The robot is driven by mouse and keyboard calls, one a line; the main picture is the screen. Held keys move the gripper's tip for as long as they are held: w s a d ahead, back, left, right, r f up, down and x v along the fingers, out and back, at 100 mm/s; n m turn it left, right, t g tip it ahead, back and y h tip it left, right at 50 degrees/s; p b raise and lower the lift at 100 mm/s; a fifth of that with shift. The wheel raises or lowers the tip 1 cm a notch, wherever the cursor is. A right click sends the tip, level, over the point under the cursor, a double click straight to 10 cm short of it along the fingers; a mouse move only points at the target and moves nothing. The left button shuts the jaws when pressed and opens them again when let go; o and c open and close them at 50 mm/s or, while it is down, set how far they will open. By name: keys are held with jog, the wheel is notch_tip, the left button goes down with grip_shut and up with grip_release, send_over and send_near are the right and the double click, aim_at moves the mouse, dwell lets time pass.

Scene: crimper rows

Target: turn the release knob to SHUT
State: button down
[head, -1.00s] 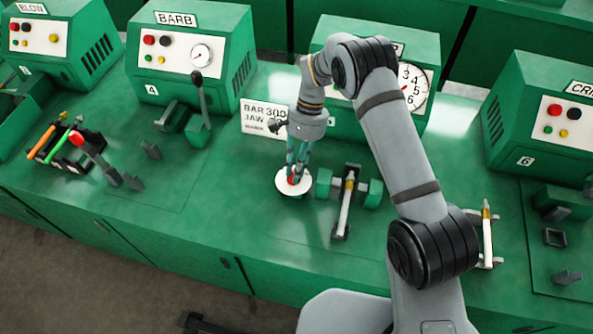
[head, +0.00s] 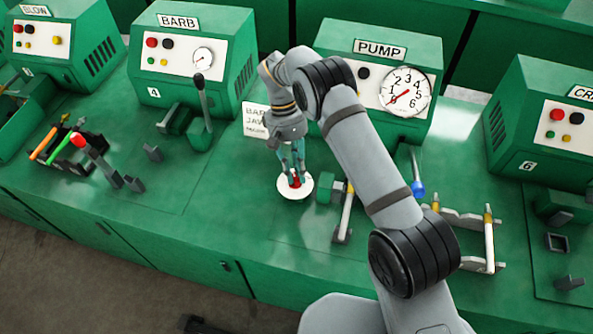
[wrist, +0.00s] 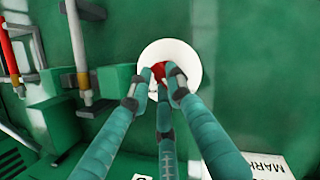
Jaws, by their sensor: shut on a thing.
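The release knob (head: 295,181) is red and sits on a round white plate (head: 294,192) on the green bench. My gripper (head: 297,175) points down over the plate, with its teal fingers closed around the knob. In the wrist view the knob (wrist: 163,77) shows partly between the fingertips, over the white plate (wrist: 183,55). The fingers hide most of the knob and any pointer or marking on the plate, so I cannot read its setting. The PUMP station (head: 379,80) stands behind, its dial gauge (head: 405,92) showing a red needle.
Right of the plate is a green clamp block with a pale rod (head: 346,213). A blue-tipped lever (head: 417,188) and a rack (head: 470,222) with another rod are further right. The BARB station (head: 190,62) with an upright black-knobbed lever (head: 202,100) is at left. Bench is clear in front of the plate.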

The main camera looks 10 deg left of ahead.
jog(key=shift+n+h, duration=0.3)
jog(key=shift+n, duration=0.4)
jog(key=c, duration=1.6)
grip_release()
jog(key=shift+c, duration=0.2)
jog(key=shift+o, duration=0.3)
jog(key=v, duration=0.7)
jog(key=shift+r, duration=0.25)
jog(key=shift+a, duration=0.1)
